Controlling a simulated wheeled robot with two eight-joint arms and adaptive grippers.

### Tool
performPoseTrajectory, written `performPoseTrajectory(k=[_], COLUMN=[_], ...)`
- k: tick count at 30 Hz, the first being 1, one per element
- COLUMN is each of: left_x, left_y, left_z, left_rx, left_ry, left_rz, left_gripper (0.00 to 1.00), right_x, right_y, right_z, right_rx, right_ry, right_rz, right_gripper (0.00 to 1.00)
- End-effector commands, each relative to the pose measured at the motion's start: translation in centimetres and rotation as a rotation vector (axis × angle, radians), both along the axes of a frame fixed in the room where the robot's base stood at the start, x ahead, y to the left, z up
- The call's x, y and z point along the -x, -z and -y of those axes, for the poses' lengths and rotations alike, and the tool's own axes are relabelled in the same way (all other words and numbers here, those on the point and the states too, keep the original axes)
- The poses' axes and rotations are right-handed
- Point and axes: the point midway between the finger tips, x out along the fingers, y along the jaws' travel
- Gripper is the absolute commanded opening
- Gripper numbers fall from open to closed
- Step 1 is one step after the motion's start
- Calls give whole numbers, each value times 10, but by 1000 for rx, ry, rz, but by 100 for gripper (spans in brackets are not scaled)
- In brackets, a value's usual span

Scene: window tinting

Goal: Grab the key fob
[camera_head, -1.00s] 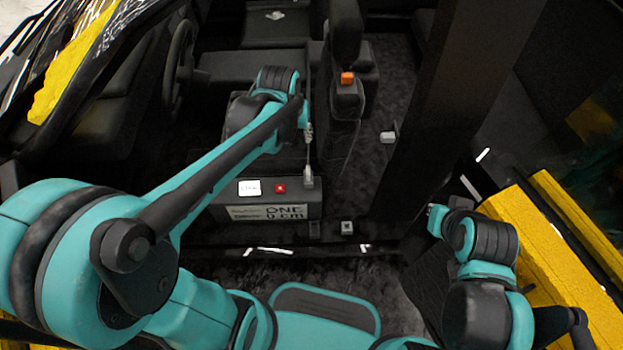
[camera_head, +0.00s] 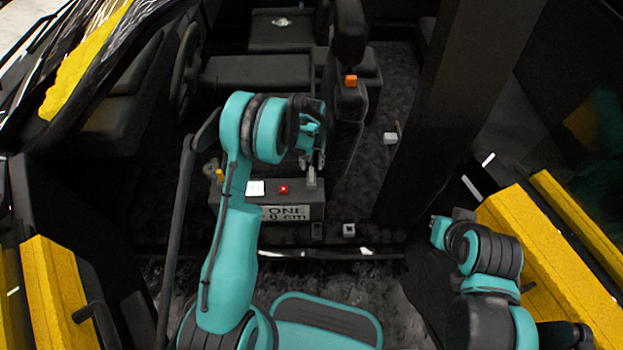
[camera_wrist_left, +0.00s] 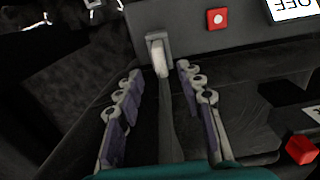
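A pale grey upright piece (camera_head: 311,177) stands at the right end of the dark console box. It also shows in the left wrist view (camera_wrist_left: 159,57), seated against a grey bracket. It may be the key fob; no other thing is clearly a fob. My left gripper (camera_head: 314,158) is just above and behind it. In the left wrist view my open fingers (camera_wrist_left: 158,76) point at the grey piece, one on each side and empty. My right gripper (camera_head: 440,230) is low at the right; its fingers are too small to read.
The console box carries a red button (camera_head: 283,189) and a white label (camera_head: 256,188). A dark seat with an orange buckle (camera_head: 350,81) stands behind. A thick dark pillar (camera_head: 445,100) and yellow beams (camera_head: 550,240) bound the right side. A steering wheel (camera_head: 185,70) is at the left.

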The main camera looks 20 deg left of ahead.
Motion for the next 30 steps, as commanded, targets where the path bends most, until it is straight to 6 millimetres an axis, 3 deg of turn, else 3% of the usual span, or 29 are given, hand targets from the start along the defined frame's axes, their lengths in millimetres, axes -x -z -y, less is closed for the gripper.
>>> performPoseTrajectory(k=[9, 17, 22, 30], left_x=[5, 5, 5, 5], left_y=[46, 49, 49, 49], left_z=[0, 0, 0, 0], left_rx=[0, 0, 0, 0], left_ry=[1, 1, 1, 1], left_rz=[1, 1, 1, 1], left_gripper=[38, 38, 0, 0], right_x=[0, 0, 0, 0], right_y=[28, 28, 28, 28], right_z=[0, 0, 0, 0], right_rx=[0, 0, 0, 0], right_ry=[0, 0, 0, 0], right_rz=[0, 0, 0, 0], right_gripper=[0, 0, 0, 0])
